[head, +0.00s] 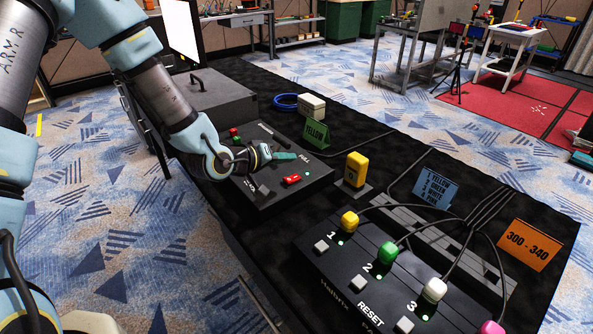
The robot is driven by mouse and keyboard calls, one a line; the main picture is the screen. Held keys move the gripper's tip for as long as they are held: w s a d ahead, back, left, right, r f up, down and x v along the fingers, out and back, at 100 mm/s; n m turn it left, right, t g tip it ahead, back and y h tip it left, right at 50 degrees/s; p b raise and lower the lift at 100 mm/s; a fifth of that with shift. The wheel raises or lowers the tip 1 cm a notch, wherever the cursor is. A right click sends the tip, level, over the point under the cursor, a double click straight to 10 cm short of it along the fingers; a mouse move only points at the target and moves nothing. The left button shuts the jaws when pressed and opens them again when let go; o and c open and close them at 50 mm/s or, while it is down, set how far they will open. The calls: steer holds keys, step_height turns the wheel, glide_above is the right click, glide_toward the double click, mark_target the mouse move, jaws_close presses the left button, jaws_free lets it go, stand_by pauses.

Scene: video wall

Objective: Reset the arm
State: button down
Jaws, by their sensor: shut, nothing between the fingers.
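My arm reaches in from the left, bent low over a dark control box (263,199) on the black table. My gripper (284,156) is just above the top of this box and points right. Its fingers look shut, with nothing seen between them. A red switch (292,179) lies just below the gripper in the picture, with a small green light beside it. Red and green buttons (235,135) show behind the wrist. The wrist hides part of the box's face.
A front panel (352,293) marked RESET has yellow, green, white and pink plugs with cables. A yellow block (355,169), a green YELLOW sign (315,134), a blue sign (436,189) and an orange 300-340 sign (527,244) stand nearby. A grey case (207,98) sits behind.

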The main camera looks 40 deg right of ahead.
steer(key=shift+a+r, duration=0.1)
steer(key=shift+r, duration=0.2)
steer(key=w+a+r+n+t+y, duration=0.15)
steer(key=w+a+y, duration=0.4)
steer(key=a, duration=0.75)
steer(key=w+a+r+t+y, duration=0.25)
steer(key=w+a, duration=0.55)
steer(key=a, duration=0.4)
steer(key=s+a+r+n+g+y, duration=0.2)
steer(key=s+a+r, duration=0.1)
steer(key=a, duration=0.8)
steer(key=s+a+r+n+g+y, duration=0.1)
steer(key=s+a+r+n+y, duration=0.1)
steer(key=s+a, duration=0.4)
steer(key=a+r, duration=0.1)
steer(key=a, duration=0.4)
steer(key=shift+a+g+y, duration=0.2)
steer(key=shift+g+y, duration=0.1)
steer(key=shift+g, duration=0.1)
